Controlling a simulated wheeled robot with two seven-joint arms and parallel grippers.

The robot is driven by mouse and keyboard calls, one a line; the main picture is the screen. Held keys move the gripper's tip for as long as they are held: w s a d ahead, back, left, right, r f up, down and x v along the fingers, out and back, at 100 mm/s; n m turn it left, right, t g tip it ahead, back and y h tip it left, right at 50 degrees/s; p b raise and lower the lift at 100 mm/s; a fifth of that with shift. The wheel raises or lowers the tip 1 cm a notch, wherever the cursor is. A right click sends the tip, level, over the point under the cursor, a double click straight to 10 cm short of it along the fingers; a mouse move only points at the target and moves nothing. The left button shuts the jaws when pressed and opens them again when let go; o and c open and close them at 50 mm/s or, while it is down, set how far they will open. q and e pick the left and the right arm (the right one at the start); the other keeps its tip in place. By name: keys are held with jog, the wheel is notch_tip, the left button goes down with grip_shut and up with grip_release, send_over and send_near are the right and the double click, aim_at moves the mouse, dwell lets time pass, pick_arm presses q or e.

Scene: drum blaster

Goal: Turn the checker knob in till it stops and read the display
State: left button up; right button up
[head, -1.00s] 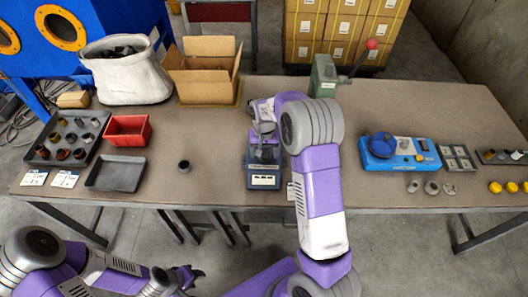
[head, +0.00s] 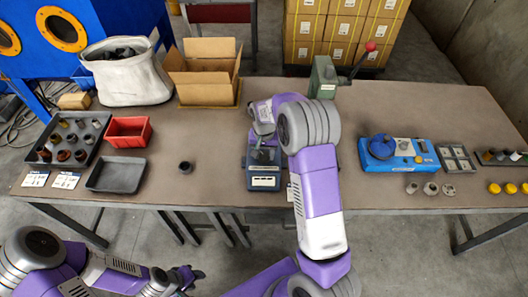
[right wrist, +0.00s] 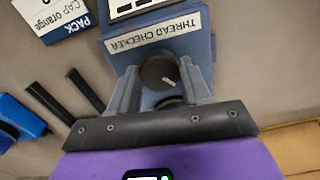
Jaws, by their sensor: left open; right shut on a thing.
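The blue-grey thread checker (head: 263,182) stands on the table in front of me in the head view. In the right wrist view, its THREAD CHECKER label (right wrist: 155,35) appears upside down. Its dark round knob (right wrist: 159,71) with a white pointer mark sits between the fingers of my right gripper (right wrist: 160,74), which is shut on it. The display (right wrist: 138,6) is cut off at the top edge, and no reading is legible. My left gripper (head: 192,276) is open and empty, low in front of the table.
A dark cup-like part (head: 185,167), an empty grey tray (head: 116,175) and a red bin (head: 128,131) lie to the left. A blue fixture (head: 398,154) and a green lever press (head: 323,78) stand to the right. An open cardboard box (head: 207,88) is behind.

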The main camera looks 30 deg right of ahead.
aim_at(264, 155)
jog(key=m+p, duration=0.1)
jog(key=m, duration=0.2)
jog(key=shift+r, duration=0.15)
jog(key=shift+m+p, duration=1.1)
jog(key=shift+m, duration=0.8)
jog(key=o, duration=1)
jog(key=shift+o, duration=0.2)
notch_tip(264, 155, up, 7)
jog(key=shift+r+p, duration=0.2)
jog(key=shift+p, duration=0.45)
